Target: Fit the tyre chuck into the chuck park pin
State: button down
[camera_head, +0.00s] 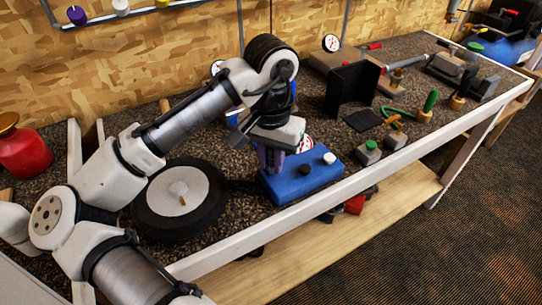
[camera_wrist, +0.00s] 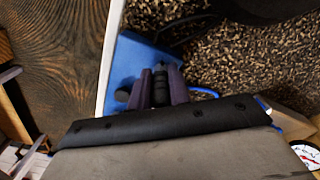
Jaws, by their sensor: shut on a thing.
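My gripper (camera_head: 270,160) hangs over the left part of a blue block (camera_head: 322,176), fingers pointing down. In the wrist view its two purple fingers (camera_wrist: 161,90) are shut on a small dark ribbed cylinder, which looks like the tyre chuck (camera_wrist: 160,88). The blue block (camera_wrist: 127,57) lies just beyond the fingertips there. The block carries a dark knob (camera_head: 304,170) and a white knob (camera_head: 328,158). I cannot make out the chuck park pin; the fingers and chuck may hide it. Whether the chuck touches the block cannot be told.
A wheel with a black tyre (camera_head: 148,217) lies left of the block. A small grey block with a green button (camera_head: 369,152) stands to the right. Tools and a black upright bracket (camera_head: 350,90) stand further back. The bench's white front edge (camera_head: 280,222) is close.

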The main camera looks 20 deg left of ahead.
aim_at(271, 150)
jog(key=shift+f, duration=0.2)
jog(key=c, duration=1.2)
grip_release()
jog(key=shift+c, duration=0.2)
notch_tip(271, 150, up, 14)
